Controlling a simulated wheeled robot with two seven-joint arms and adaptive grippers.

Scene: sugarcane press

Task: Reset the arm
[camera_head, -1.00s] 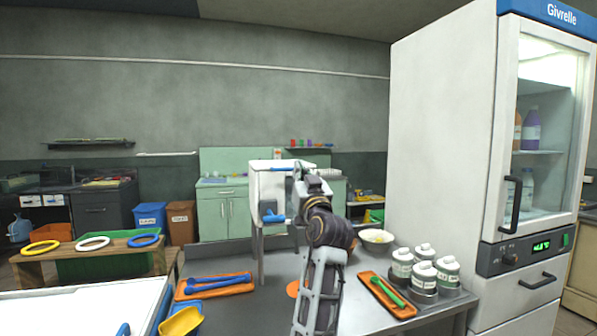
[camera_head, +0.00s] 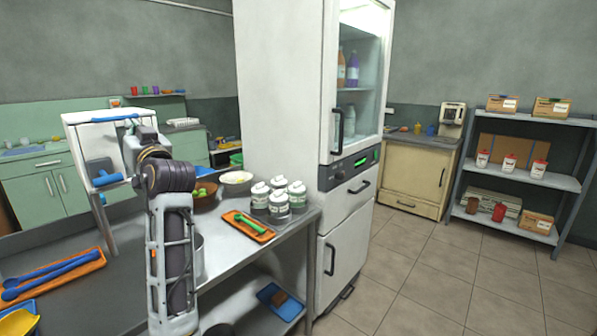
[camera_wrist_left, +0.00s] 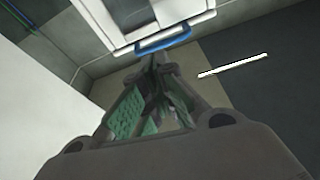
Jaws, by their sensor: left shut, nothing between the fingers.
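My left arm rises from the bottom of the head view, and its gripper (camera_head: 130,140) is at the white press (camera_head: 88,140) on the steel table. The press has a blue bar on top and a blue handle (camera_head: 108,181) low on its front. In the left wrist view my gripper (camera_wrist_left: 158,66) has its fingertips together with nothing between them. A blue handle (camera_wrist_left: 163,40) on a white panel lies just beyond the tips; I cannot tell if they touch it. My right gripper is not in view.
The steel table (camera_head: 235,262) also holds an orange tray (camera_head: 249,227) with a green tool, white-lidded jars (camera_head: 279,196), bowls and an orange tray of blue tools (camera_head: 52,271). A tall white fridge (camera_head: 280,90) stands behind. The tiled floor (camera_head: 420,275) at right is clear.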

